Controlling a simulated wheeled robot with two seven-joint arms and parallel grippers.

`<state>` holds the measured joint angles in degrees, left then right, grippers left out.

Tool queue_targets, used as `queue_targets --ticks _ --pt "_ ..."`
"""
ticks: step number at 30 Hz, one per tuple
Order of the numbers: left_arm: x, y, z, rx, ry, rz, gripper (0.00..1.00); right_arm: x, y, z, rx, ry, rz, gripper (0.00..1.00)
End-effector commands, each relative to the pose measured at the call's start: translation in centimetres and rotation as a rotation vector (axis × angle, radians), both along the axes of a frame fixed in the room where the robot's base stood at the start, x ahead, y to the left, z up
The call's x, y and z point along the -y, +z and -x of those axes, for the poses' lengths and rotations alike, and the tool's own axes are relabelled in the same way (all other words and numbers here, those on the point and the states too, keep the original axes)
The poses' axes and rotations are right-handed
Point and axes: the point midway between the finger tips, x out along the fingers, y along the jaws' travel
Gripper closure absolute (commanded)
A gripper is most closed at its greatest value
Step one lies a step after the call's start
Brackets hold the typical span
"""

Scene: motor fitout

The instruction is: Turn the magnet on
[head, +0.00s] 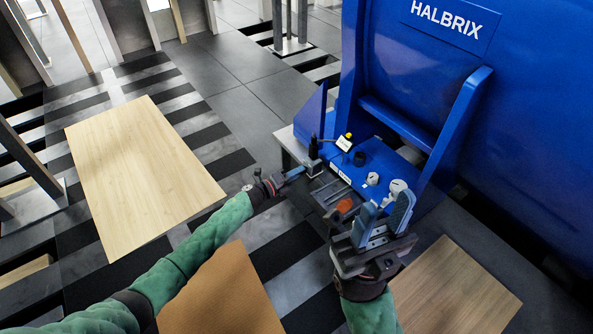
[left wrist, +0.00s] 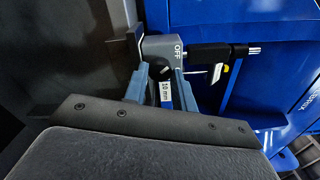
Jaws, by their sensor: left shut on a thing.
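The magnet (head: 312,167) is a small grey block at the left end of the blue machine's base plate. In the left wrist view the magnet (left wrist: 163,47) shows the word OFF. A black part is on its left side and a black rod with a bright tip extends right. My left gripper (head: 294,172) meets it from the left. In its wrist view the blue fingers (left wrist: 160,75) are closed around the near part of the magnet; the exact contact is partly hidden. My right gripper (head: 385,212) is open and looks empty, above the front of the base plate.
The large blue HALBRIX machine (head: 520,95) fills the right. A label reading 10 mm (left wrist: 165,93) shows between the left fingers. Wooden boards (head: 143,170) lie left and below.

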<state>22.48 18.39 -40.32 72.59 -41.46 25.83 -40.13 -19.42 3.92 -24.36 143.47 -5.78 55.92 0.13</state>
Motion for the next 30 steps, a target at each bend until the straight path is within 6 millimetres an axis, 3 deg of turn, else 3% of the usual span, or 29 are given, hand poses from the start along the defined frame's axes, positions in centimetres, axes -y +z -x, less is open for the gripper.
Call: queue_targets --ticks 22,23,26,30 --pt "-0.1 -0.08 -0.05 -0.074 0.003 0.052 0.96 0.23 0.3 0.04 -0.008 -0.022 0.003 0.64" --pt "-0.1 -0.08 -0.05 -0.074 0.003 0.052 0.72 0.22 0.32 0.03 -0.007 -0.022 0.003 0.64" --pt "-0.08 -0.07 -0.04 -0.072 0.001 0.052 0.52 0.22 0.41 0.0 -0.004 -0.021 0.003 0.64" --pt "-0.04 -0.05 -0.03 -0.072 0.001 0.052 0.51 0.21 0.59 -0.05 0.002 -0.021 0.003 0.64"
